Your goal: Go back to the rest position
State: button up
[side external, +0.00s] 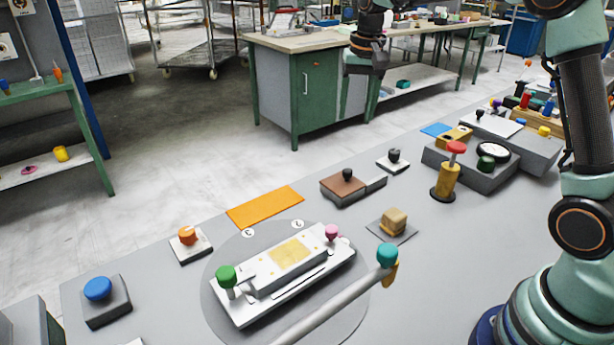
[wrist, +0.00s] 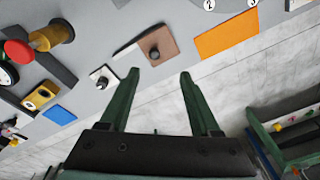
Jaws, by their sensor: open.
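My gripper (wrist: 160,84) shows in the wrist view with two dark green fingers spread apart and nothing between them. Beyond the fingertips lies the brown block with a dark knob (wrist: 155,53), apart from the fingers. In the side view my dark wrist and gripper (side external: 366,62) hang at the top, high up; the fingers are not clear there. Below on the grey table (side external: 400,290) stands a white press plate (side external: 240,316) with a green knob (side external: 226,275), a pink knob (side external: 331,232) and a yellow foam patch (side external: 290,252).
A teal-tipped lever (side external: 387,255) crosses the front. A foam cube (side external: 395,219) sits on a small pad. Orange (side external: 187,236) and blue (side external: 97,288) buttons stand at left, an orange mat (side external: 265,207) at the far edge. A red-topped yellow post (side external: 449,172) stands at right.

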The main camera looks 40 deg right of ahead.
jog(key=s+a+r+n+t, duration=0.1)
jog(key=s+a+r+n, duration=0.1)
jog(key=s, duration=0.3)
jog(key=s+a+r+n+t, duration=0.1)
jog(key=s+a+r, duration=0.15)
jog(key=s, duration=0.25)
jog(key=s+a+f+n+t, duration=0.1)
jog(key=s+f+n+t, duration=0.1)
jog(key=s, duration=0.8)
jog(key=shift+a+f+n, duration=0.25)
jog(key=shift+f+n, duration=0.2)
jog(key=shift+n, duration=0.55)
